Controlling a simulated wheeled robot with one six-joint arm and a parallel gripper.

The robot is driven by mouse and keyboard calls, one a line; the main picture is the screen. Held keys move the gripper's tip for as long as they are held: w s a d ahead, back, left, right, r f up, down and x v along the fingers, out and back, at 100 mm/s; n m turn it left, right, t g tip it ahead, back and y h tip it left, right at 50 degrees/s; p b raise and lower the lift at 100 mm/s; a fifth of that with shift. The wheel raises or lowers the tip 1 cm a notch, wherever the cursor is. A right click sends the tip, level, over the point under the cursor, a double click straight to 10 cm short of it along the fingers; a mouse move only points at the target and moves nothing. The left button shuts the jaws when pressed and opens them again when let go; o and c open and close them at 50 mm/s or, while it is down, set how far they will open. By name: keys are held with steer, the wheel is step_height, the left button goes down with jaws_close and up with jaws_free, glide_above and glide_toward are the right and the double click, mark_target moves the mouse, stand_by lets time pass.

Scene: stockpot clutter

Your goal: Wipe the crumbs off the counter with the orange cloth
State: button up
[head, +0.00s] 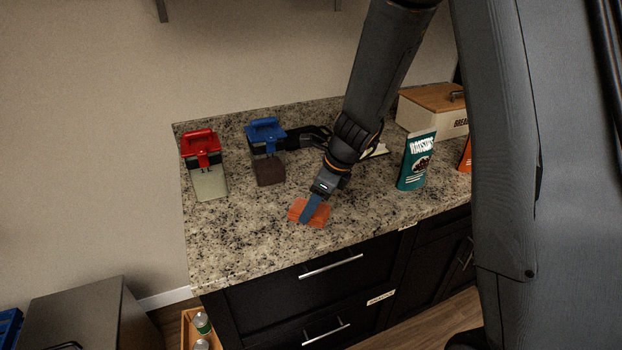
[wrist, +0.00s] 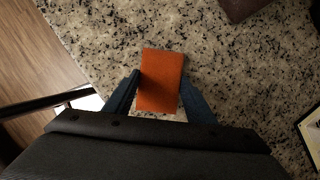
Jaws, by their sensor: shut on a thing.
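The orange cloth (head: 322,216) is a small flat rectangle at the front part of the speckled granite counter (head: 235,245). My gripper (head: 308,212) reaches down from above and is shut on the cloth. In the wrist view the orange cloth (wrist: 160,80) sits between the two blue fingers of my gripper (wrist: 158,92), one along each side. The cloth is at or close to the counter surface; I cannot tell whether it touches. I cannot make out crumbs against the dark speckles of the stone.
A red-handled container (head: 205,165) and a blue-handled container (head: 267,150) stand at the back left. A teal raisins pouch (head: 415,162), an orange package (head: 465,156) and a bread box (head: 432,105) stand to the right. The counter's left front is clear. Drawers (head: 325,275) lie below the front edge.

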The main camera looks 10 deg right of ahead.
step_height(320, 180, up, 2)
steer(key=shift+w+d+r+p, duration=0.1)
steer(key=shift+r+p, duration=0.05)
steer(key=shift+p, duration=0.2)
steer(key=shift+r+p, duration=0.3)
steer(key=shift+p, duration=0.05)
step_height(320, 180, up, 5)
steer(key=p, duration=0.4)
steer(key=shift+p, duration=0.4)
